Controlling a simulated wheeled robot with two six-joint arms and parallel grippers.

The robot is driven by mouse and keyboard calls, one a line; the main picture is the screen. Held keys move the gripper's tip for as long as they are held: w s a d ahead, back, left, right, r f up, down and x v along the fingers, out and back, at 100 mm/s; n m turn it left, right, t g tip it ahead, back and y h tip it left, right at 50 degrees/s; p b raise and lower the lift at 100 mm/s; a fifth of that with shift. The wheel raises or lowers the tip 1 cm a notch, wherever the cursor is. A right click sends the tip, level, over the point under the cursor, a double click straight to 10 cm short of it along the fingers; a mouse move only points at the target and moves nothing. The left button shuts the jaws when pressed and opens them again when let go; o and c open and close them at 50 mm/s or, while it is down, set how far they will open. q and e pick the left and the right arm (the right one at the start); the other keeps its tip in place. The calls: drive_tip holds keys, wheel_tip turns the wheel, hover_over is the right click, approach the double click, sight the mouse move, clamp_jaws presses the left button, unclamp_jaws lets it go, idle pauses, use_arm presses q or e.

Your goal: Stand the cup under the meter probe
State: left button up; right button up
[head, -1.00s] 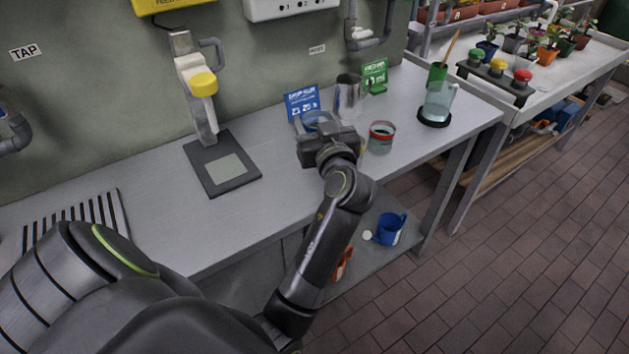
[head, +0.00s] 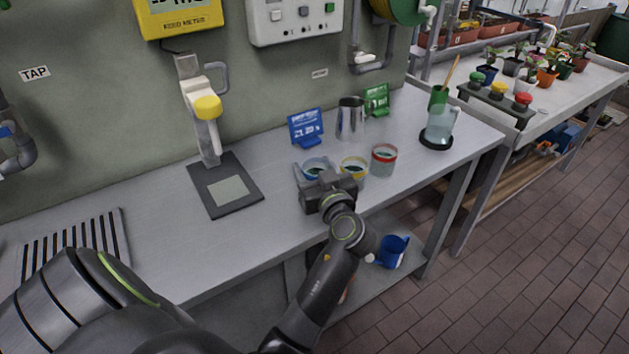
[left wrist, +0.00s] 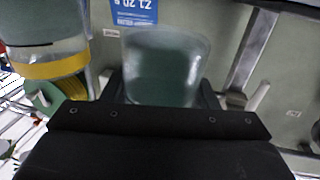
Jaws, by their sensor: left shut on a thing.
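My left gripper (head: 316,177) is shut on a clear cup (head: 315,165) with a blue rim. In the left wrist view the cup (left wrist: 165,68) looks upright between the fingers, with greenish liquid inside. I cannot tell whether its base touches the bench. My right gripper is out of view.
A yellow-banded cup (head: 353,168) stands close right of the held cup, and a red-banded cup (head: 384,160) beyond it. A metal jug (head: 351,118), blue card (head: 306,127) and glass pitcher (head: 440,124) stand behind or right. The bench between gripper and pad is clear.

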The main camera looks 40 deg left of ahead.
use_arm(q)
drive_tip(key=shift+f, duration=1.55)
drive_tip(key=shift+f+b, duration=0.15)
drive_tip(key=shift+b, duration=0.25)
drive_tip(key=o, duration=1)
